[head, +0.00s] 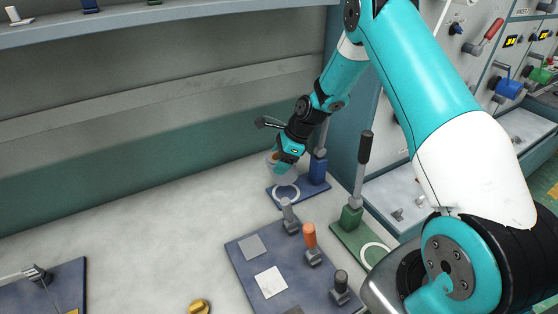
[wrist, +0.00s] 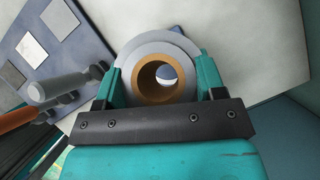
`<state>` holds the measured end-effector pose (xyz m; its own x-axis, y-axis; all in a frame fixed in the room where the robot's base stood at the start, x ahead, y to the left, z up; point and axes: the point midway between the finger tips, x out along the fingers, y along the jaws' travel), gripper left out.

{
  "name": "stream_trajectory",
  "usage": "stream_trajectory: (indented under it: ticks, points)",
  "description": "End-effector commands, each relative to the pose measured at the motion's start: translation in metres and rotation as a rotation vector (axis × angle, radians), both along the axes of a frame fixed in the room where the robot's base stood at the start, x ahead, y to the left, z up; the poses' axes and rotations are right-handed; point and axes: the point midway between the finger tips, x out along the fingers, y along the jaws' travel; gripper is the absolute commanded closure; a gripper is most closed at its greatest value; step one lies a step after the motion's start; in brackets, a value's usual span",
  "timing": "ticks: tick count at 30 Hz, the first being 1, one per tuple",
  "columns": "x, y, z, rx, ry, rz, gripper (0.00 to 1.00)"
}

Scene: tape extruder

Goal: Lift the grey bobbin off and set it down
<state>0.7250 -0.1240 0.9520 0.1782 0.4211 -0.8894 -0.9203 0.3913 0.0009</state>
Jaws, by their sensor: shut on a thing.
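The grey bobbin (wrist: 158,49) is a pale ring with an orange-brown core, seen end-on in the wrist view. My gripper (wrist: 160,85) is shut on it, with one teal finger on each side. In the head view my gripper (head: 283,165) is at the back right of the table, over a blue base (head: 311,190) with a white ring on it. There the bobbin (head: 272,158) is mostly hidden behind the gripper. It appears to be above the base, but I cannot tell the exact gap.
A blue plate (head: 240,262) with pale squares and grey and orange handles (head: 310,237) lies in front. A green base (head: 350,217) with a tall black-handled lever stands to the right. A brass piece (head: 199,306) lies near the front. The table's left middle is clear.

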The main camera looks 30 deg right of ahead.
Motion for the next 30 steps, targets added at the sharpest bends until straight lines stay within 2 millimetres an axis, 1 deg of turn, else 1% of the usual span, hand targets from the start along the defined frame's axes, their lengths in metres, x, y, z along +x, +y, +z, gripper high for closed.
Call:
stream_trajectory:
  ticks: [15, 18, 22, 30]
  points:
    - [0.000, 0.000, -0.051, -0.004, -0.001, 0.004, 0.79]
    - [0.000, 0.000, -0.059, -0.004, -0.001, 0.004, 0.79]
    - [0.000, 0.000, -0.063, -0.005, -0.001, 0.004, 0.79]
    - [-0.001, 0.000, -0.065, -0.005, 0.001, 0.004, 0.79]
